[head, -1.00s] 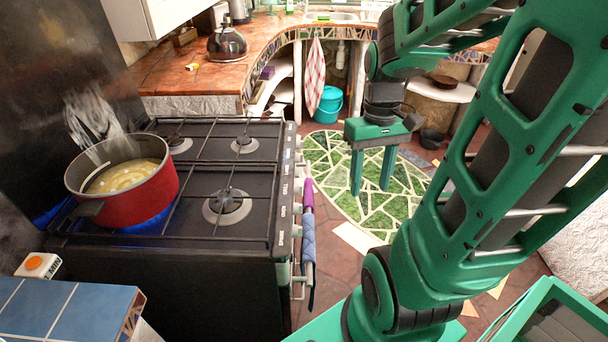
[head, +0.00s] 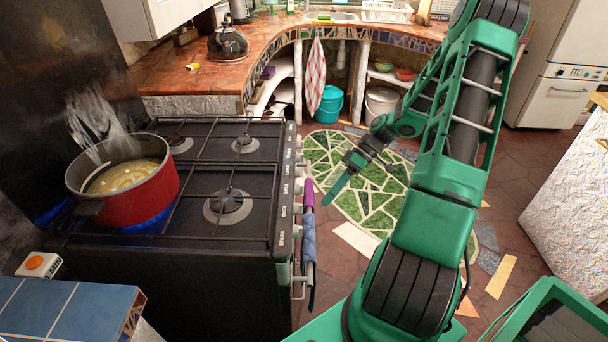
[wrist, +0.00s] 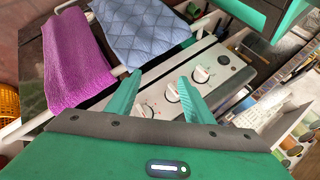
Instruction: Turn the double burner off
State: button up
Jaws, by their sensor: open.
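The black stove (head: 250,265) stands at left, with its front facing right. Blue flame (head: 145,222) burns under a red pot (head: 125,193) of pale food, which hides that burner. A row of white knobs (wrist: 201,74) shows on the stove's front panel (wrist: 215,90) in the wrist view. My gripper (head: 327,200) is in front of this panel, pointing toward the stove. In the wrist view my gripper (wrist: 155,90) is open, its two fingers apart with a knob (wrist: 172,92) seen between them. I cannot tell if they touch it. Another knob (wrist: 146,110) is partly hidden.
A purple towel (wrist: 75,60) and a blue quilted cloth (wrist: 140,30) hang on the oven rail, close to my fingers. A blue tiled counter (head: 60,312) is at near left. The floor around the green mosaic oval (head: 375,205) is free.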

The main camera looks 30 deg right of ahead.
jog(key=w+d+f+n+t+y, duration=0.2)
jog(key=w+f+t+y, duration=0.1)
jog(key=w+t, duration=0.15)
jog(key=n+t+y, duration=0.1)
jog(key=t+y, duration=0.1)
jog(key=t, duration=0.5)
send_near(299, 173)
jog(key=w+d+x, duration=0.1)
jog(key=x, duration=0.6)
jog(key=shift+w+a+f, duration=0.3)
jog(key=shift+w+f, duration=0.05)
jog(key=shift+f, duration=0.1)
jog(key=shift+g, duration=0.25)
jog(key=c, duration=1)
